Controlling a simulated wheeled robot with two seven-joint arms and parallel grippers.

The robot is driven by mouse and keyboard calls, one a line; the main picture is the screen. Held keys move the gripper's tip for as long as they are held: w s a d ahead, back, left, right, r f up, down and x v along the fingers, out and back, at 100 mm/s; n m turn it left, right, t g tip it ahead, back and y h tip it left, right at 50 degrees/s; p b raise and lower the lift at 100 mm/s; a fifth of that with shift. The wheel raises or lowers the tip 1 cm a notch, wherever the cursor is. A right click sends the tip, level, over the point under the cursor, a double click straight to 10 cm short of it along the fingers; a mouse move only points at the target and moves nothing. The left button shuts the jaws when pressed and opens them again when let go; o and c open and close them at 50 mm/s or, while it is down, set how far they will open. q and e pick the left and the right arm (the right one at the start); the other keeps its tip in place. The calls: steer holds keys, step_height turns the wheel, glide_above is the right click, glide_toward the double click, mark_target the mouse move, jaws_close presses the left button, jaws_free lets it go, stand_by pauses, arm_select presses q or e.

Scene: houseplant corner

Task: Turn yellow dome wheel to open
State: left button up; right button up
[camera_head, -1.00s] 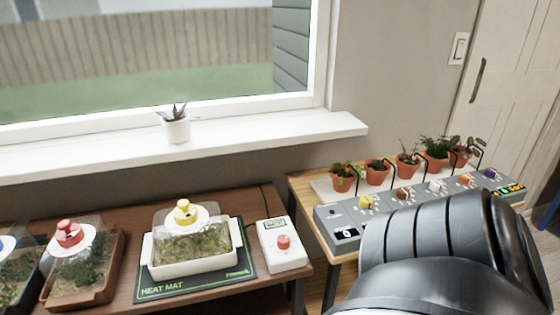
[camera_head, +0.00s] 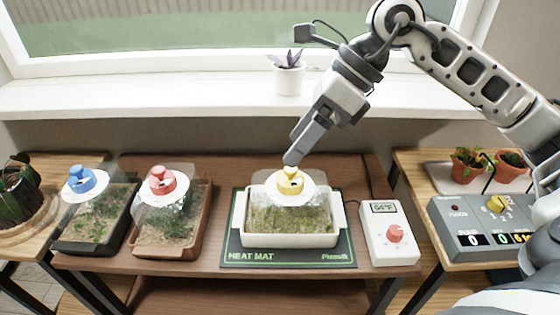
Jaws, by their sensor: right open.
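The yellow dome wheel (camera_head: 290,182) sits on a white disc on top of a clear dome. The dome covers a white tray (camera_head: 336,217) of seedlings on the dark heat mat (camera_head: 240,257). My right gripper (camera_head: 291,158) reaches in from the upper right and points down at the wheel, its tips just above and behind it in the picture. I cannot tell whether the tips touch it. The gripper is open and holds nothing visible; its fingers overlap in this view. My left gripper is not in view.
Domed trays with a red wheel (camera_head: 162,182) and a blue wheel (camera_head: 82,179) stand to the left. A white thermostat box (camera_head: 391,234) stands right of the mat. A grey control panel (camera_head: 484,227) is further right. A potted plant (camera_head: 288,75) stands on the windowsill behind.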

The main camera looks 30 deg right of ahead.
mark_target(296, 169)
steer(key=w+d+r+t+h, duration=0.1)
steer(key=d+r+h, duration=0.1)
steer(key=d+h, duration=0.35)
steer(key=w+a+f, duration=0.1)
steer(key=f, duration=0.4)
steer(key=w+a+f+y, duration=0.1)
steer(key=w+f, duration=0.1)
steer(key=f, duration=0.2)
steer(key=w+a+f+y, duration=0.1)
steer(key=f, duration=0.4)
steer(key=shift+w+f+m+b, duration=0.15)
steer(key=shift+f+m+b, duration=0.15)
steer(key=shift+f+b, duration=0.05)
steer(key=c, duration=1)
